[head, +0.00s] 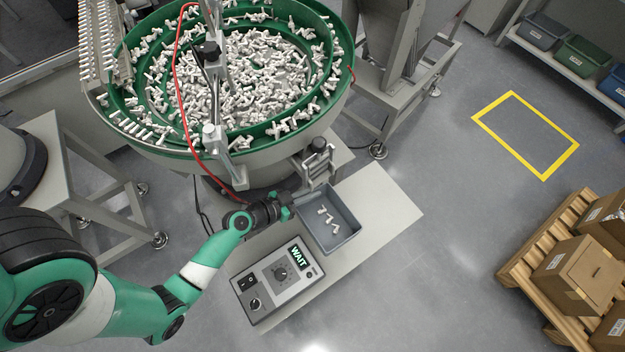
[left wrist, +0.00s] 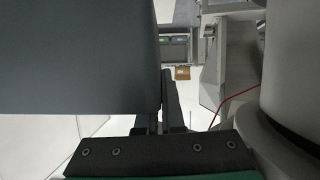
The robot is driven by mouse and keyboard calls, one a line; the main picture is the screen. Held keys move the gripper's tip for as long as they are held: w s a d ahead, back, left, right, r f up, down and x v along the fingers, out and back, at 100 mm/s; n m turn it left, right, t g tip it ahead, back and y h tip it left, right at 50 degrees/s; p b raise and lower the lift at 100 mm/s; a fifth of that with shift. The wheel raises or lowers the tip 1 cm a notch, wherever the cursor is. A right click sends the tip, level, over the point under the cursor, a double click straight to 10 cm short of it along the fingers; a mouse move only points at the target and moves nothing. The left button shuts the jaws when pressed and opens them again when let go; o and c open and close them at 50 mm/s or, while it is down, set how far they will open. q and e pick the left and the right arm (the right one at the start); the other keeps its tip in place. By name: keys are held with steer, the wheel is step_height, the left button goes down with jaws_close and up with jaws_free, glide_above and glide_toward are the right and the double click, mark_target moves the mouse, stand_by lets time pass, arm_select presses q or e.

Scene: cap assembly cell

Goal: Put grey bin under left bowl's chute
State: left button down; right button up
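The grey bin (head: 354,229) is at the light table below the green bowl, with several white parts (head: 327,215) inside. My left gripper (head: 284,207) is at the bin's left rim. In the left wrist view the bin's dark wall (left wrist: 80,60) fills the upper left, and the fingers (left wrist: 163,115) sit close together at its edge, apparently closed on it. The green bowl (head: 150,145) is full of white parts. A small grey chute fitting (head: 318,160) on its front side is just above the bin's far edge. My right gripper is not in view.
A control box (head: 278,280) reading WAIT stands on the table (head: 385,205) in front of the bin. The floor right of the table is clear, with a yellow outlined rectangle (head: 525,135). Cartons on a pallet (head: 525,265) are at right; bins stand on a shelf (head: 565,67) behind.

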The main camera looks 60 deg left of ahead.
arm_select(q)
steer(key=w+a+f+b, duration=0.2)
steer(key=a+f+b, duration=0.2)
steer(key=f, duration=0.5)
steer(key=shift+w+b, duration=0.3)
steer(key=shift+b, duration=0.25)
steer(key=shift+f, duration=0.15)
steer(key=c, duration=1)
jaws_free()
steer(key=shift+c, duration=0.2)
